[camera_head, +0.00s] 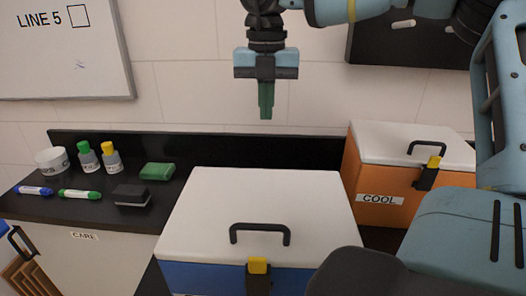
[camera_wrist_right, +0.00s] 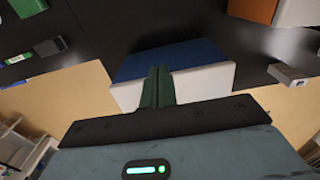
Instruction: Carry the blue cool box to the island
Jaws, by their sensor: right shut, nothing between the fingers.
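The blue cool box (camera_head: 205,277) stands upright in front of me, with a white lid (camera_head: 205,205), a dark handle (camera_head: 260,229) and a yellow-topped latch (camera_head: 258,267). Its lid looks shut. In the right wrist view the box (camera_wrist_right: 170,58) shows beyond the fingers. My right gripper (camera_head: 266,112) is above and behind the box in the head view, pointing down, with its green fingers together and empty. Its fingers also show in the right wrist view (camera_wrist_right: 158,75). They are apart from the handle. My left gripper is not in view. I cannot make out the island.
An orange cool box (camera_head: 370,180) stands to the right, behind my right arm. The dark counter (camera_head: 50,205) at left holds bottles (camera_head: 88,160), markers (camera_head: 78,194), a green sponge (camera_head: 157,171), a black eraser (camera_head: 131,195) and a white tub (camera_head: 51,160). A whiteboard (camera_head: 60,60) hangs behind.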

